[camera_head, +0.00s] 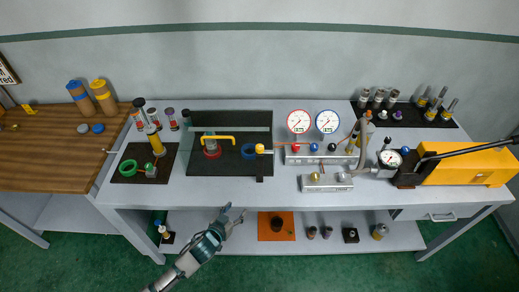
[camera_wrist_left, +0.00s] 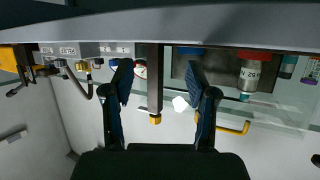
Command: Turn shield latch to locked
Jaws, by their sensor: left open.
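The shield latch (camera_head: 260,149) is a dark upright bar with a yellow knob, at the right front of the clear shield (camera_head: 230,131). In the left wrist view the latch bar (camera_wrist_left: 154,85) hangs inverted, its yellow knob lowest. The shield has a yellow handle (camera_head: 219,138) and stands over a dark mat with a red-based cylinder and a blue ring. My left gripper (camera_head: 236,217) is open and empty, in front of the bench's front edge and lower in the picture than the latch. In the left wrist view its two fingers (camera_wrist_left: 160,78) frame the bar, apart from it.
The grey bench edge (camera_wrist_left: 230,25) crosses the top of the left wrist view. Two gauges (camera_head: 313,121) and a valve manifold (camera_head: 318,155) stand right of the latch. A green ring and valve stand on the left mat (camera_head: 122,177). A lower shelf (camera_head: 340,233) holds several small parts.

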